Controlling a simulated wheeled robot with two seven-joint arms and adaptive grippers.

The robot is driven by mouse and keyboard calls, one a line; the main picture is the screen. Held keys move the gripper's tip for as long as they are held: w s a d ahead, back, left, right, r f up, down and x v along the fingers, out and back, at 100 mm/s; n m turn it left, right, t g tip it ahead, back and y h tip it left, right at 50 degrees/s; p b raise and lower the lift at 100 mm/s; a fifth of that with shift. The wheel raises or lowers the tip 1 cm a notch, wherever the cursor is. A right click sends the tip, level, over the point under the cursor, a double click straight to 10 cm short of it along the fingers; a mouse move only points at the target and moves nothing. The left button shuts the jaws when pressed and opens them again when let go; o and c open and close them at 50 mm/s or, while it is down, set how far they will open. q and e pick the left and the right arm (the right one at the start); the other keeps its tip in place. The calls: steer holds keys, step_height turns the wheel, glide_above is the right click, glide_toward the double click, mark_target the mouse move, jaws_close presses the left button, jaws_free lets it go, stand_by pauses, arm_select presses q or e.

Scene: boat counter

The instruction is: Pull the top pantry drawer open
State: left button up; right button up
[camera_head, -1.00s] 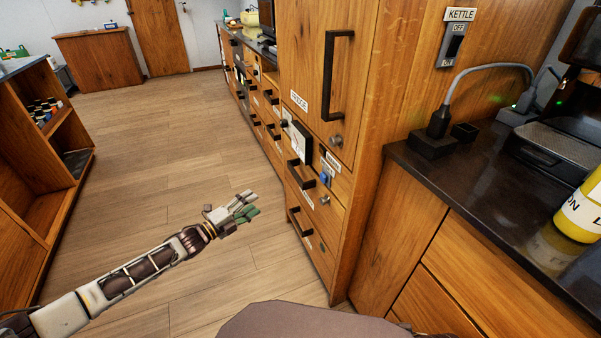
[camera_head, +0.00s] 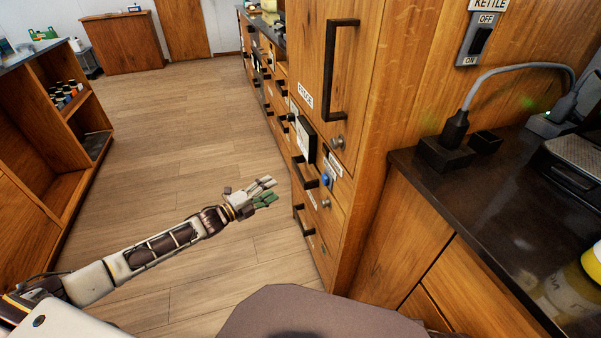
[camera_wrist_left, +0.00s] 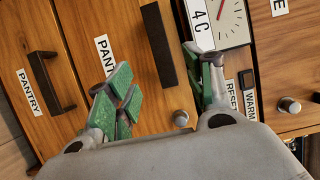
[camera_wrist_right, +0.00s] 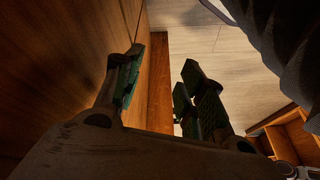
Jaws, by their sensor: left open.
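The top pantry drawer (camera_wrist_left: 150,95) is wooden, shut, and has a black bar handle (camera_wrist_left: 159,45), a white label and a round metal knob. In the head view this handle (camera_head: 304,172) sits on the tall cabinet below the gauge. A lower pantry drawer (camera_wrist_left: 30,65), also shut, has its own black handle (camera_wrist_left: 50,80). My left gripper (camera_head: 265,192) is open and empty, left of the drawer fronts and apart from them. In the left wrist view the upper handle shows ahead, between the spread fingers (camera_wrist_left: 163,88). My right gripper (camera_wrist_right: 160,90) is open and empty beside a wooden surface.
The fridge door (camera_head: 338,70) with its long handle is above the drawers. A dark counter (camera_head: 440,185) with a kettle switch (camera_head: 482,40) above stands at the right. Open shelves (camera_head: 60,140) stand at the left. The wooden floor (camera_head: 180,130) between is clear.

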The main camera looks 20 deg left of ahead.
arm_select(q)
steer(key=shift+w, duration=0.1)
arm_select(e)
steer(key=shift+f, duration=0.1)
arm_select(q)
steer(key=b, duration=0.2)
glide_toward(297, 173)
steer(key=shift+x, duration=1.8)
steer(key=shift+w+d+r+b, duration=0.15)
steer(key=shift+w+d+b, duration=0.2)
steer(key=shift+w+d, duration=0.3)
steer(key=shift+b+x, duration=0.3)
steer(key=shift+x, duration=0.55)
steer(key=shift+w+d, duration=0.35)
steer(key=shift+w, duration=0.1)
steer(key=shift+w+d+b, duration=0.3)
steer(key=shift+w+b, duration=0.05)
steer(key=shift+w, duration=0.1)
steer(key=shift+w+d, duration=0.3)
steer(key=shift+w, duration=0.1)
arm_select(e)
step_height(297, 173, down, 9)
steer(key=a+t+y, duration=0.1)
steer(key=a, duration=0.1)
steer(key=shift+w+a+m+t, duration=0.2)
steer(key=shift+w+m+t, duration=0.05)
steer(key=shift+m+t, duration=0.05)
steer(key=shift+w, duration=0.15)
